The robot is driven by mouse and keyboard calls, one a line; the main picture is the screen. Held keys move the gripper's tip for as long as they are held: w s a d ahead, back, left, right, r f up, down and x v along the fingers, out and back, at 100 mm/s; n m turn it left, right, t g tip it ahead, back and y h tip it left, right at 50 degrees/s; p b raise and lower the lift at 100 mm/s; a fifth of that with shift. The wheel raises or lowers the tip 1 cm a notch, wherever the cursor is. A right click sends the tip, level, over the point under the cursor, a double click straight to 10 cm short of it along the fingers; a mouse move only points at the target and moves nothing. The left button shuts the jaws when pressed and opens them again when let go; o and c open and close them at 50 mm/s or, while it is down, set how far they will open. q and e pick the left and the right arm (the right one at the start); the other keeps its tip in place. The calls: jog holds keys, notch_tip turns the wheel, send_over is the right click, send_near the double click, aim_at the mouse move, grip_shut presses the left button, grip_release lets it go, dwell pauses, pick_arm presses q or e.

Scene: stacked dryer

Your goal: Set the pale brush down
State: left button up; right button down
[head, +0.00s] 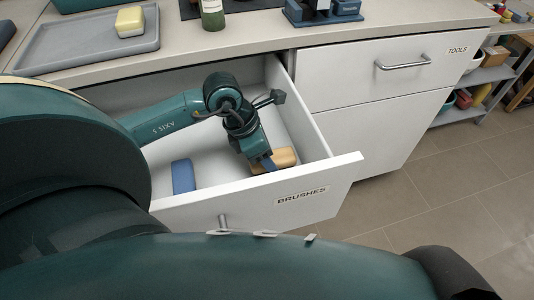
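The pale brush (286,157), a tan block shape, is in the front right of the open drawer labelled BRUSHES (333,172). My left gripper (267,163) reaches down into the drawer at the brush's left end. A fingertip overlaps the brush in the picture. The brush's left end is partly hidden, and I cannot tell whether the fingers are closed on it or whether it rests on the drawer floor. My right gripper is not in view.
A blue object (183,177) lies in the drawer, left of the pale brush. The drawer's right wall (300,112) is close beside my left wrist. A closed TOOLS drawer (370,75) is to the right. A grey tray (85,45) with a yellow-topped sponge (130,21) and a bottle (212,15) stand on the counter.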

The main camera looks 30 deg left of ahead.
pick_arm(q)
jog(key=shift+o, duration=0.9)
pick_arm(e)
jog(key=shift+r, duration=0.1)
pick_arm(q)
jog(key=shift+r, duration=0.25)
jog(key=p+v, duration=0.1)
jog(key=v, duration=1)
jog(key=shift+a+r, duration=0.2)
jog(key=shift+r, duration=0.1)
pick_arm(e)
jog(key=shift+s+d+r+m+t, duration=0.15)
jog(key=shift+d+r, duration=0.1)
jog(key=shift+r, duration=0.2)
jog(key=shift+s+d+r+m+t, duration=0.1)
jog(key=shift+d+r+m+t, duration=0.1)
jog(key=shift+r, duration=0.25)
pick_arm(q)
jog(key=shift+s, duration=0.1)
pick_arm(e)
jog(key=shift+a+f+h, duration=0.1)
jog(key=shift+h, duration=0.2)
pick_arm(q)
jog(key=shift+r+p, duration=0.1)
jog(key=shift+p, duration=0.25)
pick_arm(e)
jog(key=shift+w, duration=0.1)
